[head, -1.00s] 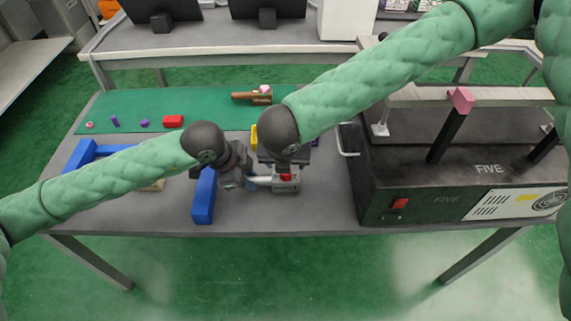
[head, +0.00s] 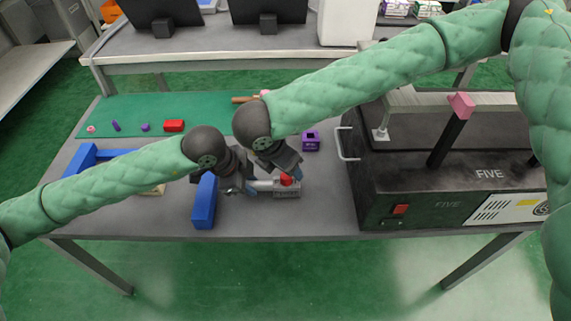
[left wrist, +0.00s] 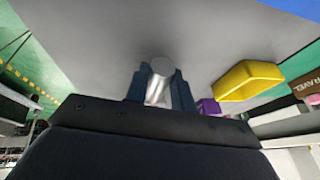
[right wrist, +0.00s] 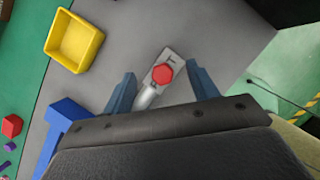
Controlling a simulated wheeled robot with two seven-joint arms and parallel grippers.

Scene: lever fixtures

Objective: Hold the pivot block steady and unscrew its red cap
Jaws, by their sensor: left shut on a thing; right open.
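The pivot block (head: 287,192) is a small grey block lying on the table, with a silver rod (head: 263,185) running out to the left. Its red cap (head: 286,180) sits on top. My left gripper (head: 250,187) is shut on the silver rod, whose round end (left wrist: 161,67) shows between its fingers in the left wrist view. My right gripper (head: 290,172) is open above the block. In the right wrist view the red hexagonal cap (right wrist: 163,73) lies between and slightly beyond the open fingers, apart from them.
A blue bar (head: 204,200) lies just left of my left gripper. A purple block (head: 311,140) stands behind the pivot block. A yellow tray (right wrist: 74,42) shows in the right wrist view. A black machine (head: 440,180) with a handle bounds the right side. The table front is clear.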

